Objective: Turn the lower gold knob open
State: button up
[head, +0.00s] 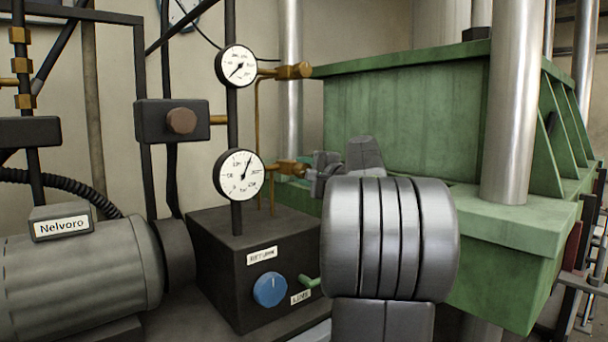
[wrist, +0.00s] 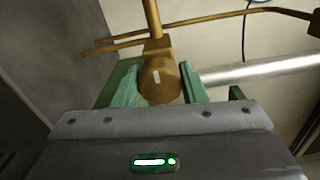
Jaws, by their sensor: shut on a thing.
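The lower gold knob (head: 289,167) sits on a thin brass pipe beside the lower gauge in the head view, partly hidden by my gripper (head: 314,173). In the wrist view the knob (wrist: 160,82) is round and seen end-on, with a short white mark standing nearly upright on its face. My gripper's two fingers stand on either side of it, and the gripper is shut on it. My wrist hides part of the green machine behind.
The upper gold knob (head: 295,71) is above, next to the upper gauge (head: 236,66). The lower gauge (head: 239,176) is close left of the held knob. Below are a dark box (head: 222,258) with a blue dial (head: 270,289) and a green lever (head: 308,282). The green press (head: 405,115) stands right.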

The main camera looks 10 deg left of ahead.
jog(key=shift+f, duration=0.1)
jog(key=o, duration=1)
jog(key=v, duration=1.4)
jog(key=shift+w+a, duration=0.1)
jog(key=shift+a, duration=0.1)
jog(key=x, duration=1.3)
jog(key=shift+w+a, duration=0.2)
jog(key=shift+a, duration=0.05)
jog(key=shift+d, duration=0.1)
